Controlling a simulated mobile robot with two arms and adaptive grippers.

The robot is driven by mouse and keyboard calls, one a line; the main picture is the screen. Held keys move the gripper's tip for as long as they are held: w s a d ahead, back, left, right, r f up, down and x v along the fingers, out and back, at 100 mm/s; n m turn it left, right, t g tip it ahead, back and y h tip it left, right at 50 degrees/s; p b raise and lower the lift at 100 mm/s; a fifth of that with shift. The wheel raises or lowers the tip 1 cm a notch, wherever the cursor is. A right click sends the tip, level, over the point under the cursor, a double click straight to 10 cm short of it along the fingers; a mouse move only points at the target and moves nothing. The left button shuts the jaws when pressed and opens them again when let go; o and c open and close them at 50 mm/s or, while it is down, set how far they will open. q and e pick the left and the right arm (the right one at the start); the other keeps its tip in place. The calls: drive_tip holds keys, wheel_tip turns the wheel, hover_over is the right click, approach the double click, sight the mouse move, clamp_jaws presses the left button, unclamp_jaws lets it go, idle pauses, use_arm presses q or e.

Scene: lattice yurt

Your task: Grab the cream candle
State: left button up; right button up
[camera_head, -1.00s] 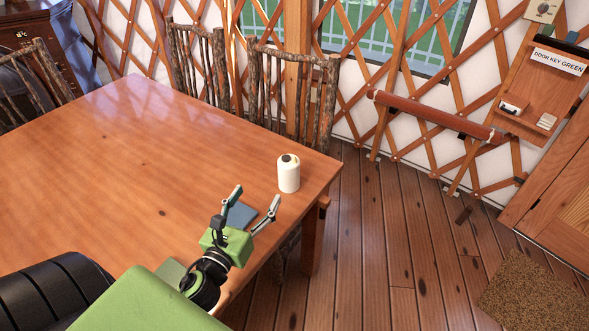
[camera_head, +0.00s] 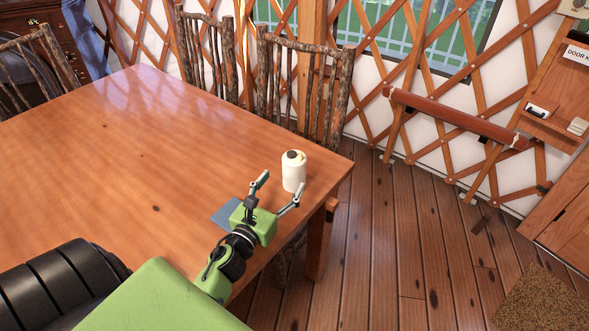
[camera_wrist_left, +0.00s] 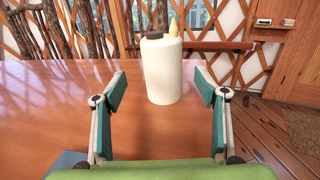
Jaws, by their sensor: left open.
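The cream candle (camera_head: 293,174) stands upright on the wooden table (camera_head: 110,150) near its right corner. It is a pale cylinder with a dark patch and a yellowish flame-shaped tip on top. My left gripper (camera_head: 279,183) is open, its two fingers spread and pointing at the candle. In the left wrist view the candle (camera_wrist_left: 164,72) shows between and beyond the fingertips, apart from them. The gripper is empty. My right gripper does not show.
A flat blue-grey item (camera_head: 226,214) lies on the table beside my left gripper. Log chairs (camera_head: 300,90) stand behind the table's far edge. A red-brown roll (camera_head: 455,117) hangs on the lattice wall. The table around the candle is clear.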

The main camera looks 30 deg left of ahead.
sight(294, 167)
use_arm(q)
drive_tip(key=w, duration=0.7)
drive_tip(key=shift+w+a+p, duration=0.25)
drive_tip(key=shift+a+p, duration=0.05)
drive_tip(key=shift+a, duration=0.05)
drive_tip(key=shift+r, duration=0.1)
drive_tip(key=c, duration=1.4)
